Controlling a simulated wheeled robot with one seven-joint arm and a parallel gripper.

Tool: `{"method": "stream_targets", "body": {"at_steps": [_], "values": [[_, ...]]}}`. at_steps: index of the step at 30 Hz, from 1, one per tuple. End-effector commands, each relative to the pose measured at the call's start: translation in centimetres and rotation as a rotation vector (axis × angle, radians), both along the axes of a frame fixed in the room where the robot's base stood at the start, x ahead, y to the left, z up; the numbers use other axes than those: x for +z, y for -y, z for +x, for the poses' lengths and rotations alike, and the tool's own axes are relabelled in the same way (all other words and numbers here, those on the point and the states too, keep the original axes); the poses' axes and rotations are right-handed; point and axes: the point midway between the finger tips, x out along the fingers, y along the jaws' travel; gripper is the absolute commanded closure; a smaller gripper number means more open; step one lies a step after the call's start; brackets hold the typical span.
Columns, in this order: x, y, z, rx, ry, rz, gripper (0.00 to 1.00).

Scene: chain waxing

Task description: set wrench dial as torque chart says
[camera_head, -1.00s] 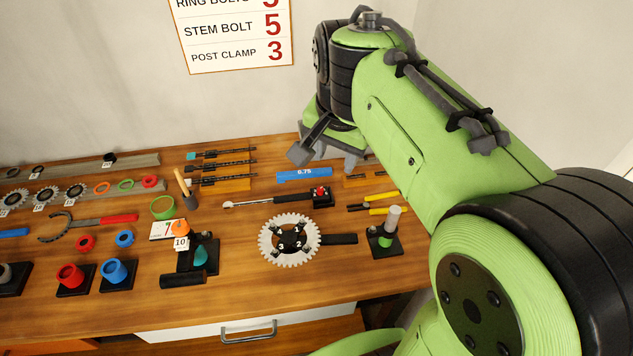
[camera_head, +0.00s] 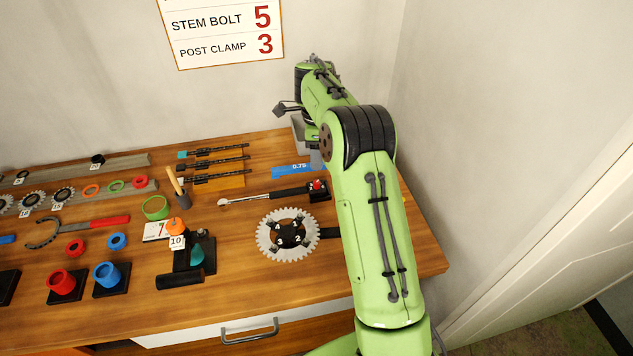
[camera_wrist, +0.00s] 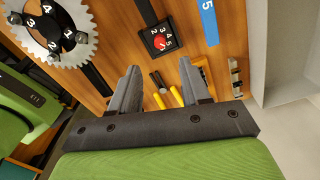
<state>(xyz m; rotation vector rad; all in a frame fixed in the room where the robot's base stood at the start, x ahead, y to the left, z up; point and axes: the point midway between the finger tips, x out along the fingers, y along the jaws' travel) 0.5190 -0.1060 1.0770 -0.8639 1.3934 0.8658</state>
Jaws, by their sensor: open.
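The torque wrench (camera_head: 265,197) lies on the bench with its head to the left. Its red dial (camera_head: 318,185) sits on a black block at the handle's right end.
A chainring (camera_head: 288,234) with numbered bolts lies in front of the wrench. A blue 0.75 gauge (camera_head: 292,170) lies behind it. Yellow-handled pliers (camera_wrist: 177,96) show between my fingers. The wall is close behind the arm.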

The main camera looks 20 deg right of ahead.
Motion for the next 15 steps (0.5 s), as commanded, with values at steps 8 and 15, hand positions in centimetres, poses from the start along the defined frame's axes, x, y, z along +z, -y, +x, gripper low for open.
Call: {"method": "stream_targets", "body": {"at_steps": [8, 15], "values": [[-7.0, 0.0, -0.1, 0.003, -0.002, 0.001, 0.53], [-9.4, 0.0, 0.0, 0.003, 0.001, 0.000, 0.53]]}}
